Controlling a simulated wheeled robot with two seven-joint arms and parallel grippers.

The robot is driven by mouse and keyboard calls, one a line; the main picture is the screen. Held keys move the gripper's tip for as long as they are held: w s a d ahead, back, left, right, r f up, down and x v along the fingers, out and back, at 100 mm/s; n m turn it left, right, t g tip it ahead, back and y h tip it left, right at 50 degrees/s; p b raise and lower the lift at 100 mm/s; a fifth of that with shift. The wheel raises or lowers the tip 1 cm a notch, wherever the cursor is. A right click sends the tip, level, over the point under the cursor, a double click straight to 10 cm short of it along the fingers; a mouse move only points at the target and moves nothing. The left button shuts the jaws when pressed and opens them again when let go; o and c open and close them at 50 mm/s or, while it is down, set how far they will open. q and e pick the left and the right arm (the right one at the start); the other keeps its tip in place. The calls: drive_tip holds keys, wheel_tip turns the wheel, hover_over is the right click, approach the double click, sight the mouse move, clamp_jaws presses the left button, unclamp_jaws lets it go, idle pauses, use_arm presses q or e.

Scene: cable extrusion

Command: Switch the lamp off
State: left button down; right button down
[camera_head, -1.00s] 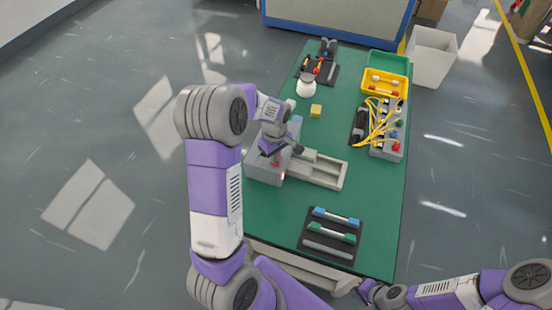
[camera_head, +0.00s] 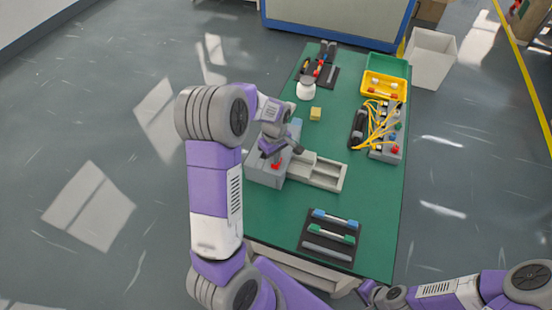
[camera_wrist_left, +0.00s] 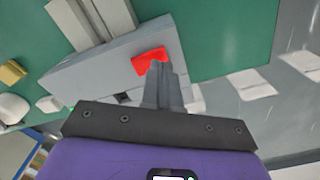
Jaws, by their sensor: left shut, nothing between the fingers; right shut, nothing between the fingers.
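A grey box (camera_head: 262,172) stands on the left side of the green table, with a red switch (camera_head: 276,165) at its near end. The red switch also shows in the left wrist view (camera_wrist_left: 148,61). My left gripper (camera_head: 273,154) is shut and empty, its fingertips right at the switch; I cannot tell whether they touch it. A white domed object (camera_head: 306,88), possibly the lamp, stands behind the box and shows no clear glow. My right gripper (camera_head: 368,291) is at the table's near right corner, small in view, shut and empty.
A grey channel (camera_head: 318,172) extends right from the box. A yellow block (camera_head: 315,113) lies behind it. A black tray with rods (camera_head: 330,238) is in front. Yellow cables (camera_head: 378,122) and a yellow bin (camera_head: 384,85) are at the right.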

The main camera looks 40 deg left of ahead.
use_arm(q)
wheel_tip(320, 180, up, 5)
drive_tip(key=p, duration=0.3)
drive_tip(key=shift+f, duration=0.1)
idle(0.5)
